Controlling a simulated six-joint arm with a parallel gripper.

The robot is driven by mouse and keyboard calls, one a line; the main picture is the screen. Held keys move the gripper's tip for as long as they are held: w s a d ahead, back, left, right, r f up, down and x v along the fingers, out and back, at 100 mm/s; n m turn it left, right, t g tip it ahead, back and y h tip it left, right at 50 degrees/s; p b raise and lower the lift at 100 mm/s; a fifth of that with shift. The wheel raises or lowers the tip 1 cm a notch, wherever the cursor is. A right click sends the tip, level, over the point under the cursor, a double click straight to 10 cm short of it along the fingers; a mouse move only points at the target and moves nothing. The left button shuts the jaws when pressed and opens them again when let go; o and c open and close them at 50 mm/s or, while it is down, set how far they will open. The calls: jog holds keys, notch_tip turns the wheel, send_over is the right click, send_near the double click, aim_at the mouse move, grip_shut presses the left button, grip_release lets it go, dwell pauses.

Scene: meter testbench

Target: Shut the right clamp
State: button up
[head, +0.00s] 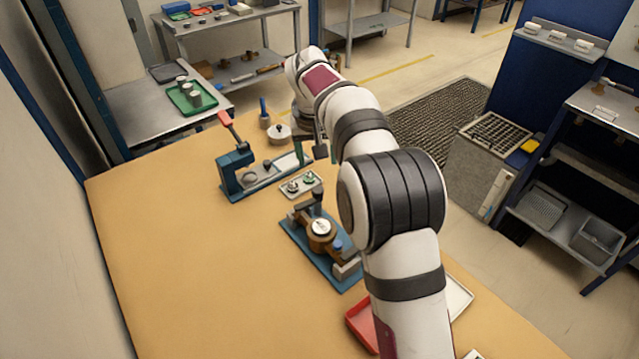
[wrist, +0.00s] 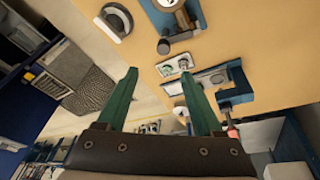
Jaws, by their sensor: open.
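My gripper (head: 309,157) is open and empty, with its green fingers spread above the far part of the bench. In the wrist view the gripper (wrist: 160,82) also shows nothing between its fingers. A blue-based fixture (head: 312,258) sits left of my arm. It holds a round white-faced meter (head: 320,227) between brown clamp parts (head: 338,252), with a dark upright part behind it. I cannot tell which clamp part is the right one, or whether it is shut. My arm partly hides the fixture's right side. The fixture (wrist: 160,18) is cut off at the wrist view's top edge.
A blue press (head: 235,172) with a red handle (head: 230,125) stands left of my gripper. A small tray (head: 302,187) with two small parts lies between press and fixture. A red tray (head: 362,326) lies at the near right. The bench's left part is clear.

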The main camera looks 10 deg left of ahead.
jog(key=s+a+m+t, duration=0.1)
jog(key=s+m, duration=0.1)
jog(key=m, duration=0.1)
send_near(318, 190)
jog(key=x, duration=0.8)
jog(key=shift+w+f, duration=0.15)
jog(key=shift+f, duration=0.2)
